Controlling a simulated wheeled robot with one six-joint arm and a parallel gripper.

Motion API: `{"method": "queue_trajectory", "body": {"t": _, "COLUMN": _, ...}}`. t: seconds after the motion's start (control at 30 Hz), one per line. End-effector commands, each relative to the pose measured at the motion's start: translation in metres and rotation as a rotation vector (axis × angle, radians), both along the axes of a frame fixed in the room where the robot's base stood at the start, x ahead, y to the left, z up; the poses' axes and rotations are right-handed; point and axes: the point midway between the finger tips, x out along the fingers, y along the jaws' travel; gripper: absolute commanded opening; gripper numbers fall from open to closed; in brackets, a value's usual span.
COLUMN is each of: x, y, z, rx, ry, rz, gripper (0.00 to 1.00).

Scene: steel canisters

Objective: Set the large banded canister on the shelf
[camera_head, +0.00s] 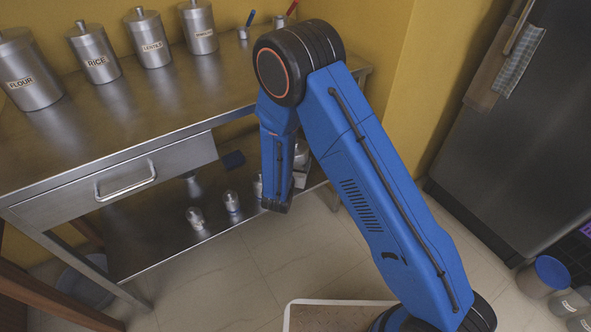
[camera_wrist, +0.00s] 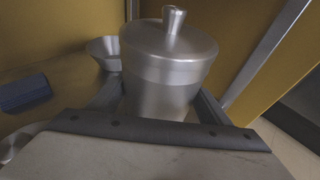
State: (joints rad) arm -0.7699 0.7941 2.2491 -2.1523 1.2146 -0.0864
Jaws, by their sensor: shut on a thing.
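In the wrist view a large steel canister (camera_wrist: 165,88) with a knobbed lid and a lighter band below it stands upright between the fingers of my gripper (camera_wrist: 156,104). My gripper is shut on its body. The canister's base is hidden behind the gripper's palm. In the head view my blue arm reaches down past the table's right front edge, and its end is hidden. A silver shape beside the arm may be part of the canister. The lower shelf (camera_head: 140,236) under the steel table shows left of the arm. I cannot tell whether the canister touches it.
Small jars (camera_head: 231,201) stand on the lower shelf. A metal bowl (camera_wrist: 104,53) and a blue block (camera_wrist: 25,92) lie left of the canister. Labelled canisters (camera_head: 96,55) stand on the tabletop (camera_head: 130,105). A table leg (camera_wrist: 262,55) rises close on the right.

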Motion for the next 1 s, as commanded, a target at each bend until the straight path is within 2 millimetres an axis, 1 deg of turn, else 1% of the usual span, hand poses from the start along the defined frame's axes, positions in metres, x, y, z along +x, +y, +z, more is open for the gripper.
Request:
{"method": "queue_trajectory", "body": {"t": 0.23, "x": 0.000, "y": 0.000, "z": -0.012, "rx": -0.001, "ry": -0.001, "rz": 0.000, "gripper": 0.43}}
{"method": "queue_trajectory", "body": {"t": 0.4, "x": 0.000, "y": 0.000, "z": -0.032, "rx": -0.002, "ry": -0.001, "rz": 0.001, "gripper": 0.43}}
{"method": "queue_trajectory", "body": {"t": 0.53, "x": 0.000, "y": 0.000, "z": -0.045, "rx": -0.001, "ry": 0.000, "rz": 0.000, "gripper": 0.43}}
{"method": "queue_trajectory", "body": {"t": 0.93, "x": 0.000, "y": 0.000, "z": -0.048, "rx": 0.000, "ry": -0.001, "rz": 0.001, "gripper": 0.43}}
{"method": "queue_trajectory", "body": {"t": 0.97, "x": 0.000, "y": 0.000, "z": -0.048, "rx": 0.001, "ry": -0.001, "rz": 0.000, "gripper": 0.77}}
{"method": "queue_trajectory", "body": {"t": 1.0, "x": 0.000, "y": 0.000, "z": -0.048, "rx": 0.001, "ry": -0.001, "rz": 0.000, "gripper": 0.80}}
